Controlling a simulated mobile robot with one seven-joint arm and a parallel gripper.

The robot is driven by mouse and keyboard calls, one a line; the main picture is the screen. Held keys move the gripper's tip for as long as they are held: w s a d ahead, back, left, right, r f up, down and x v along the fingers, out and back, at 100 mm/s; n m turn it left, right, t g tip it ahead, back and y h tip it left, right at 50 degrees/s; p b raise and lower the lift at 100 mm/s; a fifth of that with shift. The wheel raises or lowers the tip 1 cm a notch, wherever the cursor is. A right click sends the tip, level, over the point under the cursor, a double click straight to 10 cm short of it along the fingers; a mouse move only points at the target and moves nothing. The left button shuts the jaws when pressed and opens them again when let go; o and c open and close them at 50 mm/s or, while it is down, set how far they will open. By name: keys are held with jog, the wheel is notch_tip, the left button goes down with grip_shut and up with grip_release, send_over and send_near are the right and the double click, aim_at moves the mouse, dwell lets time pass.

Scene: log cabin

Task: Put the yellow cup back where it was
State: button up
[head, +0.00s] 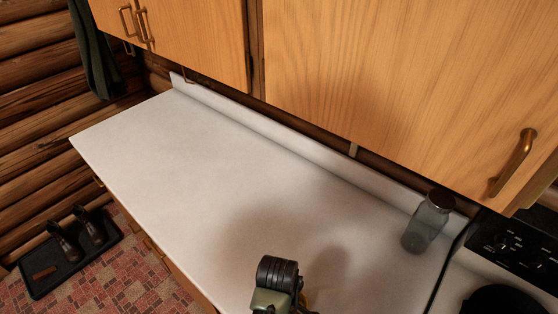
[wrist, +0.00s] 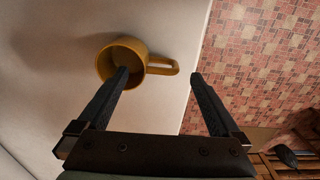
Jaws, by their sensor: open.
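The yellow cup (wrist: 108,62) is on the white countertop near its front edge in the wrist view. Its handle points right, towards the counter edge. My gripper (wrist: 159,75) is open, with one finger overlapping the cup body and the other past the handle's end. The handle lies between the fingertips in the picture; I cannot tell whether anything touches. In the head view my arm hides nearly all of the cup; only a sliver of yellow shows beside it at the bottom.
The white countertop (head: 185,150) is clear to the left. A glass jar (head: 427,222) with a dark lid stands at the right, beside the stove (head: 510,245). Wooden wall cabinets (head: 400,80) overhang the back. Boots (head: 88,226) sit on a black tray (head: 45,286) on the floor.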

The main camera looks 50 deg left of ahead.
notch_tip(320, 180, up, 7)
jog(key=shift+b, duration=0.3)
jog(key=shift+s, duration=0.1)
dwell(0.4)
